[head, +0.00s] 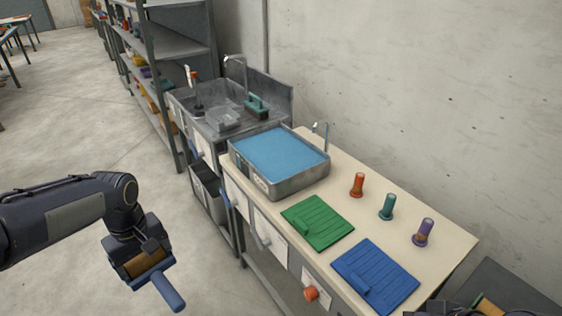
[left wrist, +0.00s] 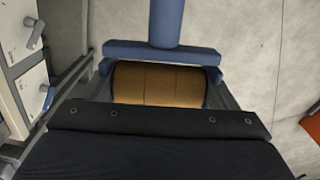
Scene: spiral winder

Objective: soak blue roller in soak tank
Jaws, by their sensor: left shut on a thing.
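The blue roller (head: 168,291) has a blue handle and frame around a brown cylinder. My left gripper (head: 135,263) is shut on it, low at the left of the head view, in the air over the floor and apart from the bench. In the left wrist view the roller's brown cylinder (left wrist: 158,84) lies across the jaws, its blue handle pointing away. The soak tank (head: 290,187) is a metal basin of blue liquid on the bench, up and right of the gripper. A dark part at the lower right edge may be my right gripper (head: 440,307); its jaws are unclear.
The bench (head: 440,235) holds a green board (head: 325,232), a blue board (head: 390,272) and orange, teal and purple spools (head: 357,185) near the wall. A metal sink (head: 205,121) stands beyond the tank. Open floor lies left of the bench.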

